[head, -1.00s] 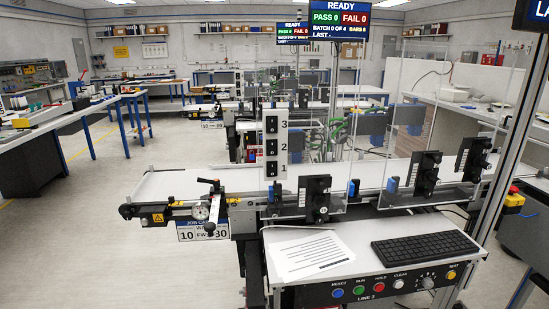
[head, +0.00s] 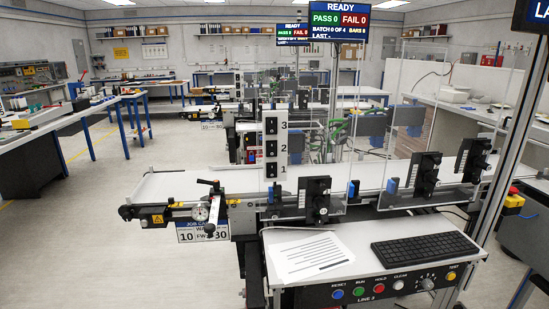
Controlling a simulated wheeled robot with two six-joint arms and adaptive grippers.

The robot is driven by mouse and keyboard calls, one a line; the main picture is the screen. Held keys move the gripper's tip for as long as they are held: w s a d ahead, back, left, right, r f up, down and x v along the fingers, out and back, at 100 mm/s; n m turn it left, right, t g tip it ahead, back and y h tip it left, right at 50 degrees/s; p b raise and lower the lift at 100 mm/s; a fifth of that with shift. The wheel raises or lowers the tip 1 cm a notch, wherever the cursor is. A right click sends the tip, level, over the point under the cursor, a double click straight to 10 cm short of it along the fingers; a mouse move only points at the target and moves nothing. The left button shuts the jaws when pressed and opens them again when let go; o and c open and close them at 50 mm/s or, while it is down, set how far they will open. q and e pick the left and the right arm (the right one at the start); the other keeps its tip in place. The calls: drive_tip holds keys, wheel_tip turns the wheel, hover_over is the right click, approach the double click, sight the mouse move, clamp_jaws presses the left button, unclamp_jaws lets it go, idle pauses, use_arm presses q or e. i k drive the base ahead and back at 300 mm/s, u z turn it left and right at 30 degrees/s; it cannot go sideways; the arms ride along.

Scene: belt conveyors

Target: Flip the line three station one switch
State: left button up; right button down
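A white upright panel (head: 263,150) stands behind the near conveyor in the head view. It carries three black switches stacked one above another, with the numbers 3, 2 and 1 beside them. The switch by number 1 (head: 271,169) is the lowest, the switch by number 2 (head: 271,149) is in the middle, and the switch by number 3 (head: 271,125) is on top. The switches are too small to tell which way each is set. The control box below the conveyor is marked LINE 3 (head: 370,299). Neither of my grippers is in view.
The near conveyor belt (head: 180,184) has clear guard panels and black station units (head: 317,200) along it. A dial gauge with a lever (head: 202,212) sits at its front left. A keyboard (head: 424,249) and paper sheet (head: 309,254) lie on the shelf. Floor at left is clear.

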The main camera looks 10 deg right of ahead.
sight(272, 167)
drive_tip(key=u, duration=0.5)
drive_tip(key=k, duration=0.65)
drive_tip(key=u, duration=0.75)
drive_tip(key=i, duration=1)
drive_tip(key=z, duration=0.6)
